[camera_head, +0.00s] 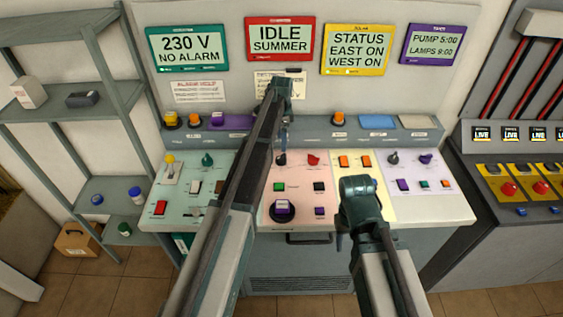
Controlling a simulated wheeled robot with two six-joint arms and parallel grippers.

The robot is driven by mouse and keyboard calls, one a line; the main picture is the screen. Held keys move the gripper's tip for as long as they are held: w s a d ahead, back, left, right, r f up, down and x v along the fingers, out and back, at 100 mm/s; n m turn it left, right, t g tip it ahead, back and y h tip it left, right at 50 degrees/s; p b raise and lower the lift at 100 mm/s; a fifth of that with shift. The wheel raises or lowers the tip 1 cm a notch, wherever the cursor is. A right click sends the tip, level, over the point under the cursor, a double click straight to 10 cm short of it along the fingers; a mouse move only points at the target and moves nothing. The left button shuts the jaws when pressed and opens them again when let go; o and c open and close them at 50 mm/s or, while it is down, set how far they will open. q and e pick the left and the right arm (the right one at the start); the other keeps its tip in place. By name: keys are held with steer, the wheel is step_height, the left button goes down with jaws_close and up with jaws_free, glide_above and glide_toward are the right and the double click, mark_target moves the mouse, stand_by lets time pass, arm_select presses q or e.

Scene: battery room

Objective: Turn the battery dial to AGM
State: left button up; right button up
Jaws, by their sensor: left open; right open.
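The console panel (247,235) carries several dials, and their labels are too small to read, so I cannot tell which is the battery dial. A green dial (208,159) sits on the pale green section at the left. A black dial (281,159) and a red knob (313,159) sit on the pink section. A dark dial (393,157) and a purple dial (425,158) sit at the right. My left gripper (284,143) is open, pointing down above the black dial. My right gripper (340,242) is open near the panel's front edge. My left arm hides part of the panel.
Switches and buttons, such as a red rocker (160,208) and a large round black control (282,211), crowd the panel. Display signs (188,48) hang on the wall behind. A grey shelf (112,186) stands at the left, and another console (510,190) at the right.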

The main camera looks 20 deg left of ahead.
mark_target(281, 156)
arm_select(q)
step_height(281, 156, down, 10)
steer(key=b, duration=0.8)
steer(key=shift+r, duration=0.25)
steer(key=c, duration=1.4)
steer(key=shift+o, duration=0.2)
